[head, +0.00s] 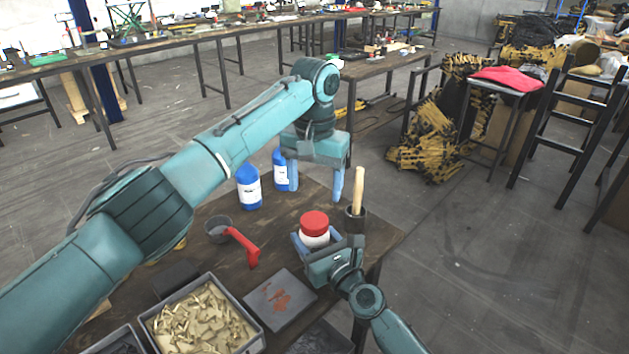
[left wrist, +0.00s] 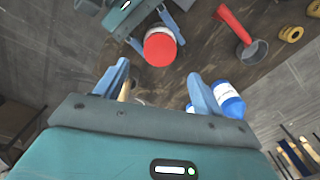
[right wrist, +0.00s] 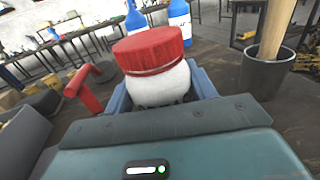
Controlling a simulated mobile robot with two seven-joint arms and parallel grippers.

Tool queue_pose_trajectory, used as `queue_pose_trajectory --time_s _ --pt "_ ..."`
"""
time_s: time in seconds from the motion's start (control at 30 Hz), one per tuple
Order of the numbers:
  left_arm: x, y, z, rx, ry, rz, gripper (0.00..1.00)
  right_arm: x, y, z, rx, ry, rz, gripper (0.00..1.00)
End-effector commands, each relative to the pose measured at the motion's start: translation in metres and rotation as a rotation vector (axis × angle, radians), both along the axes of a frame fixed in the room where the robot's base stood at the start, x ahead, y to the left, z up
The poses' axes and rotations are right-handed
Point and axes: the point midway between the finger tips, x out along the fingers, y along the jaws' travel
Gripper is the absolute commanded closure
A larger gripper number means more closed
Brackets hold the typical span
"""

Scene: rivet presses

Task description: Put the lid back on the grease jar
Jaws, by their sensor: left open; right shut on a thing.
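The grease jar (head: 316,240) is white and stands upright near the right edge of the workbench. Its red lid (head: 314,222) sits on top of it; in the right wrist view the lid (right wrist: 150,50) covers the mouth and looks slightly tilted with the picture. Whether it is fully seated I cannot tell. My right gripper (head: 320,243) is shut on the jar's white body (right wrist: 162,85), one finger on each side. My left gripper (head: 315,192) is open and empty, behind and above the jar. In the left wrist view the lid (left wrist: 160,47) shows beyond the open fingers.
A dark cup (head: 355,220) with a wooden handle (head: 358,190) stands right of the jar. Two blue bottles (head: 249,190) stand behind left. A grey scoop with a red handle (head: 245,246) lies left. A bin (head: 256,340) of wooden-coloured pieces and a stained dark plate (head: 262,300) are in front.

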Motion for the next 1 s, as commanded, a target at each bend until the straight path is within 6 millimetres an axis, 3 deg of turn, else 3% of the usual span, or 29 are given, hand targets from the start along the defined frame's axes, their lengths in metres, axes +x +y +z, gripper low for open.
queue_pose_trajectory --time_s 0.5,0.7,1.0 --pt "0.000 0.001 -0.068 0.001 0.003 -0.001 0.31 0.000 0.000 0.000 0.000 0.000 0.000 1.00" --pt "0.000 0.000 -0.079 -0.001 0.001 -0.001 0.31 0.000 0.000 0.000 0.000 0.000 0.000 1.00" --pt "0.000 0.000 -0.079 0.000 0.001 -0.001 0.35 0.000 0.000 0.000 0.000 0.000 0.000 1.00"
